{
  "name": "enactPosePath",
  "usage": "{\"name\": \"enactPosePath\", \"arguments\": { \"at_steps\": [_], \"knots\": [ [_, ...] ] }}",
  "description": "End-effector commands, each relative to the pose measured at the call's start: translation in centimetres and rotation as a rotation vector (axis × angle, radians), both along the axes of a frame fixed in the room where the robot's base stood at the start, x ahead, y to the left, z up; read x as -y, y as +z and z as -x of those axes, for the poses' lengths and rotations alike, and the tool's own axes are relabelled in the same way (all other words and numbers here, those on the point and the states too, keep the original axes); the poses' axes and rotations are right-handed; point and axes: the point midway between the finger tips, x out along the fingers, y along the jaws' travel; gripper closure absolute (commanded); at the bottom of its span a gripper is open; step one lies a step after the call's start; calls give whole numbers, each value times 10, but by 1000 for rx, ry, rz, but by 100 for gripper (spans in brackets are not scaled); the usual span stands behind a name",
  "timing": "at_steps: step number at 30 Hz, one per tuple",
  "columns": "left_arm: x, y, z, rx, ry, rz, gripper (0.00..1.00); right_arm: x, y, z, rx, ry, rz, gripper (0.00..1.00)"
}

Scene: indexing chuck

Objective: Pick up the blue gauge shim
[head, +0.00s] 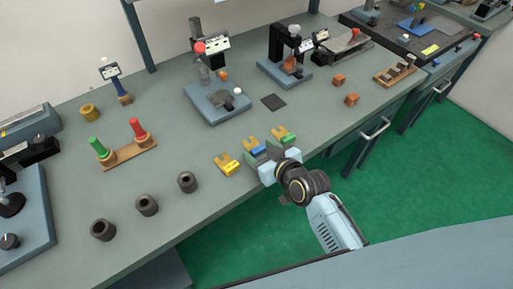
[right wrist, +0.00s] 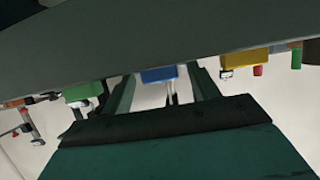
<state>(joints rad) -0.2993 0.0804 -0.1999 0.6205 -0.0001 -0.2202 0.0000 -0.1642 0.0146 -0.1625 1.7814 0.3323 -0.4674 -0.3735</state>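The blue gauge shim (head: 253,149) is a blue block with a forked yellow plate, near the front edge of the bench. It stands between a yellow shim (head: 229,166) and a green shim (head: 287,138). My right gripper (head: 265,154) is at the bench's front edge, close to the blue shim. In the right wrist view, the blue block (right wrist: 158,74) shows between the two spread fingers (right wrist: 162,92), with gaps on both sides. The green block (right wrist: 83,91) and yellow block (right wrist: 246,59) lie outside the fingers. My left gripper is not in view.
Several dark cylinders (head: 147,205) stand along the front left. A wooden stand (head: 130,155) holds green and red plugs. A dark square pad (head: 273,102) lies behind the shims, and a blue-grey fixture (head: 217,104) stands farther back. Orange cubes (head: 352,99) sit to the right.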

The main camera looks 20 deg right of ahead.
Motion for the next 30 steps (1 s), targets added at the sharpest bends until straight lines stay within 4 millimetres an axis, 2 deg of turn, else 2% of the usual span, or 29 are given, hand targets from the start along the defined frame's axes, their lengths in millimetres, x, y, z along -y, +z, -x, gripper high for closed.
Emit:
{"name": "enactPosePath", "arguments": {
  "at_steps": [1, 10, 17, 20, 30],
  "knots": [
    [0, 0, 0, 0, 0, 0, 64, 0, 0, 0, 0, 0, 0, 47],
    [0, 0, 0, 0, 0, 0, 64, 0, 0, 0, -1, 0, 1, 85],
    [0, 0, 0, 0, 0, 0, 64, 0, 2, 0, 1, 0, 1, 85],
    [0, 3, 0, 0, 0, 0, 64, 0, 11, 0, 2, 1, 1, 85],
    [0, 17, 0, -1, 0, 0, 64, 0, 78, 0, 5, 0, 1, 85]
  ]
}}
